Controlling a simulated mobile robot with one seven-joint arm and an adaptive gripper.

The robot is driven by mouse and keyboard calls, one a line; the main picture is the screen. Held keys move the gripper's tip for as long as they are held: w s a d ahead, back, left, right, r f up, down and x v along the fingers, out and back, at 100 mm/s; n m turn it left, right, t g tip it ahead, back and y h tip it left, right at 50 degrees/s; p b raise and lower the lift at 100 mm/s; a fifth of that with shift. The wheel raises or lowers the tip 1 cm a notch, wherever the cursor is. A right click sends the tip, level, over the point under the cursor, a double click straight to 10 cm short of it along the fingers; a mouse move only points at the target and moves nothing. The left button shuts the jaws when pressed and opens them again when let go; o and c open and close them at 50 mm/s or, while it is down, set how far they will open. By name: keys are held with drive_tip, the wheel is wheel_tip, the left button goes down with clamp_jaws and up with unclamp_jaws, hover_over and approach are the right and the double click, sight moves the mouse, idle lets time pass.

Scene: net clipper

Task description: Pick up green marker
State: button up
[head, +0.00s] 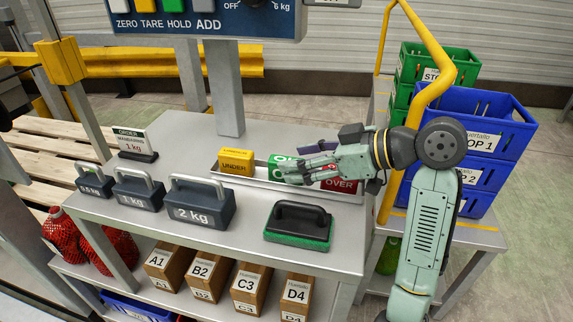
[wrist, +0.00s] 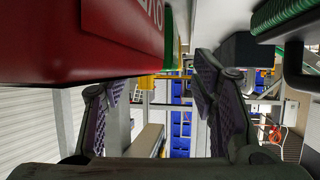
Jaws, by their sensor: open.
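The green marker (head: 274,168) is a green block with white lettering, standing in a shallow tray (head: 256,184) between the yellow UNDER block (head: 237,161) and the red OVER block (head: 340,185). My gripper (head: 302,160) is open and empty, reaching leftward over the tray beside the marker and hiding part of its right side. In the wrist view, the fingers (wrist: 155,95) are spread with nothing between them. The red block (wrist: 120,40) fills the upper left there, and a green strip behind it (wrist: 177,55) may be the marker. I cannot tell whether a finger touches the marker.
A green-bottomed brush (head: 298,224) sits in front of the tray. Grey weights (head: 201,202) line the left front of the table. A scale post (head: 224,90) rises behind, and a yellow rail (head: 440,60) and blue crates (head: 485,120) stand right.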

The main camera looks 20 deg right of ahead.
drive_tip(key=shift+w+a+f, duration=0.3)
drive_tip(key=shift+w+a, duration=0.15)
drive_tip(key=shift+c, duration=0.4)
clamp_jaws()
